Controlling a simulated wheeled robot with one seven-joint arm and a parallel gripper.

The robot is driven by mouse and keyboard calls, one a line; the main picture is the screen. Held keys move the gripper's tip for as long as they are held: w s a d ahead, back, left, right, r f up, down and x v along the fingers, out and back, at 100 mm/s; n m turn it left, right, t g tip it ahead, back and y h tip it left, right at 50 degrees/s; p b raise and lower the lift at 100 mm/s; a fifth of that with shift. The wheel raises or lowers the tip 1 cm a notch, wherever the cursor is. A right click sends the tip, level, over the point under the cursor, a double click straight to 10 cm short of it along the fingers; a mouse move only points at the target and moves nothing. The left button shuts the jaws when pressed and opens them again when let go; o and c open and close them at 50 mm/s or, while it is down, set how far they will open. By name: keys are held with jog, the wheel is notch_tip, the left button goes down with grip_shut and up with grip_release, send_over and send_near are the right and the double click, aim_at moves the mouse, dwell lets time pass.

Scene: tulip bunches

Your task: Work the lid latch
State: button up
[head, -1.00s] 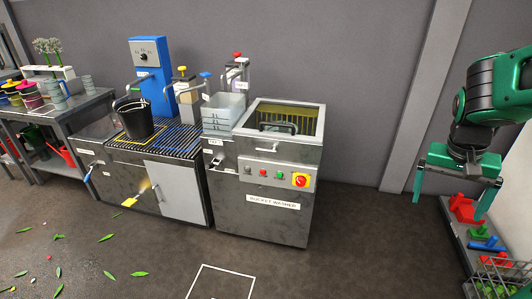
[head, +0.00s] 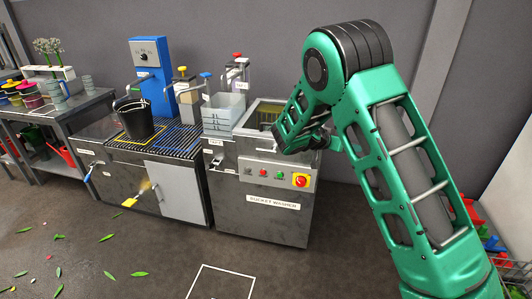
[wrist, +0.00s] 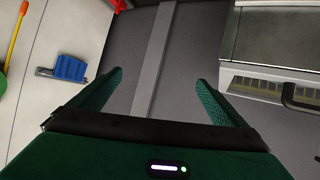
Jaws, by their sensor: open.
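The bucket washer (head: 265,213) is a steel cabinet with its name on a label, right of the counter in the head view. Its top is partly hidden by my arm. A small dark lever (head: 217,166) sits at its upper left front, beside a label; I cannot tell whether it is the lid latch. My gripper (wrist: 160,82) is open and empty in the wrist view, fingers wide apart. In that view a steel box edge (wrist: 275,45) with a dark handle (wrist: 294,97) is to the right, apart from the fingers.
A black bucket (head: 134,122) is on the counter. A blue object (wrist: 70,68) is at the left in the wrist view.

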jog(key=w+a+f+n+t, duration=0.1)
jog(key=w+a+f+t, duration=0.2)
jog(key=a, duration=0.5)
jog(key=w+a+f+n+t, duration=0.15)
jog(key=w+a+f, duration=0.25)
jog(key=a, duration=0.4)
jog(key=n+t+y, duration=0.3)
jog(key=t+y, duration=0.1)
jog(key=t, duration=0.1)
send_near(266, 151)
jog(key=shift+m, duration=0.25)
jog(key=x, duration=1)
jog(key=shift+w, duration=0.4)
jog(key=shift+c, duration=0.7)
